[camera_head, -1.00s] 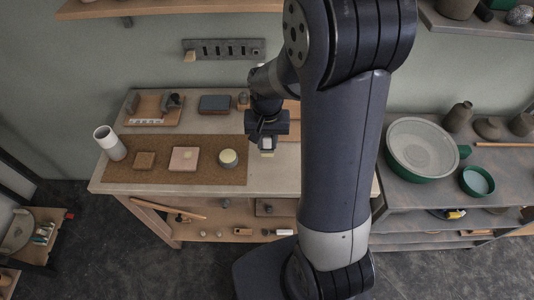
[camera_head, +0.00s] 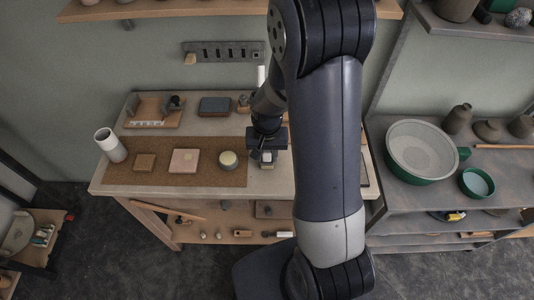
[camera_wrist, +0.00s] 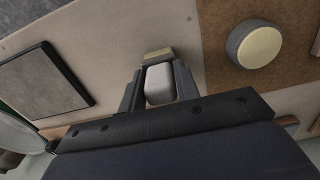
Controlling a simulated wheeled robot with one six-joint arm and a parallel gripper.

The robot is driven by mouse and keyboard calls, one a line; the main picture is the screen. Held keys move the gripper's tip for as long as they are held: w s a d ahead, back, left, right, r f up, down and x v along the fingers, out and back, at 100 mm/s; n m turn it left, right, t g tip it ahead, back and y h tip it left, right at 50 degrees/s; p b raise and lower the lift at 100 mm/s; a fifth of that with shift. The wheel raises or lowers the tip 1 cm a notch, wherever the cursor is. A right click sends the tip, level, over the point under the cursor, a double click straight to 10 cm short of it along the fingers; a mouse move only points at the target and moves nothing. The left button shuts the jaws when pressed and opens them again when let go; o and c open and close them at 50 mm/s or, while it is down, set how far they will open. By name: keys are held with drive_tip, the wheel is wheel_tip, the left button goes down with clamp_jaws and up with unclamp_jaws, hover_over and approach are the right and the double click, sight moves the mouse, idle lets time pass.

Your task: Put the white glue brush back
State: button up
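The white glue brush (camera_wrist: 159,84) shows in the wrist view between my gripper's fingers, with a pale beige block at its far end (camera_wrist: 158,54). My gripper (camera_head: 268,158) is shut on its white part and holds it at the right end of the bench (camera_head: 260,186), right of the brown mat. I cannot tell whether the brush touches the bench top. A dark wall rack (camera_head: 223,52) with several slots hangs behind the bench. A beige piece (camera_head: 190,58) sits at its left end; the other visible slots look empty.
A round pale-topped tin (camera_head: 228,160), a pink block (camera_head: 184,160) and a brown block (camera_head: 145,161) lie on the mat (camera_head: 205,178). A white cup (camera_head: 110,145) stands left. A white upright thing (camera_head: 261,76) is partly hidden by my arm. A sieve (camera_head: 422,150) stands on the right shelf.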

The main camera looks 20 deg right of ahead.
drive_tip(key=o, duration=0.3)
wheel_tip(320, 180, up, 12)
drive_tip(key=shift+r, duration=0.15)
idle(0.5)
